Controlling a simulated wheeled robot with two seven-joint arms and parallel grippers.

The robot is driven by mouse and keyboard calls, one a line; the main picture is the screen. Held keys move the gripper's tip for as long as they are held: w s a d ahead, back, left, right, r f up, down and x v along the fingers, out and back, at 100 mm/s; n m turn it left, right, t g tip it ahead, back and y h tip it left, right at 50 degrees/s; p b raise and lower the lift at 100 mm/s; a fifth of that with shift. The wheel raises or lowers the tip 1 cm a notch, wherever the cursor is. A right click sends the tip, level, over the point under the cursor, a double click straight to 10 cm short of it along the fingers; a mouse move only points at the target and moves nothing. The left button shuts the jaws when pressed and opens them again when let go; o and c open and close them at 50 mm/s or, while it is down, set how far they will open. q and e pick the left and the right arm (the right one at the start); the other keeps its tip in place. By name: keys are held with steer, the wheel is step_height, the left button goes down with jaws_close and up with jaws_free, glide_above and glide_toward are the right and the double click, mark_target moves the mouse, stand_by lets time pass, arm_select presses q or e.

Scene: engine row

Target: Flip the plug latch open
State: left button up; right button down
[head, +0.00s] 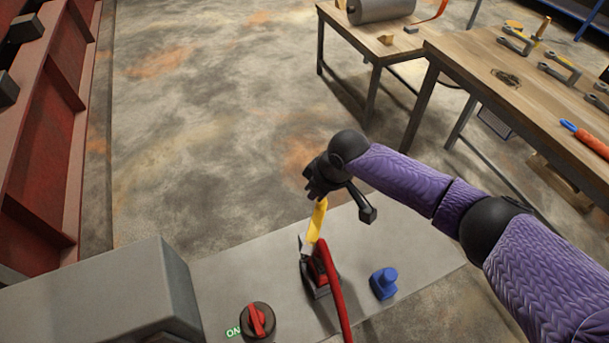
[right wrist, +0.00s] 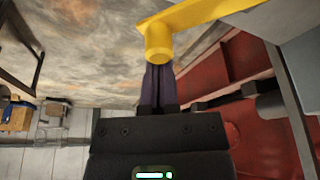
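The plug (head: 321,277) is a red and dark-grey block on the grey panel, with a red cable running toward the bottom edge. A yellow latch lever (head: 316,221) rises from it, tilted slightly right at its top. My right gripper (head: 318,193) is at the lever's upper end, touching it or very close. In the right wrist view the yellow lever (right wrist: 195,16) crosses the top, its rounded end over the middle, hiding what lies behind it. My left gripper is out of view.
A red rotary knob (head: 257,320) beside a green ON label and a blue knob (head: 384,283) flank the plug on the panel (head: 225,276). A grey box (head: 100,300) stands left. Wooden tables (head: 455,55) with tools are at upper right. Open floor lies beyond.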

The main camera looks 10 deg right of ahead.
steer(key=s+d+m+t+h+p, duration=0.1)
steer(key=s+d+m+p, duration=0.3)
steer(key=m+p, duration=0.4)
steer(key=shift+s+d+h+p, duration=0.25)
steer(key=shift+d+h+p, duration=0.55)
steer(key=shift+p, duration=0.95)
steer(key=shift+d, duration=0.15)
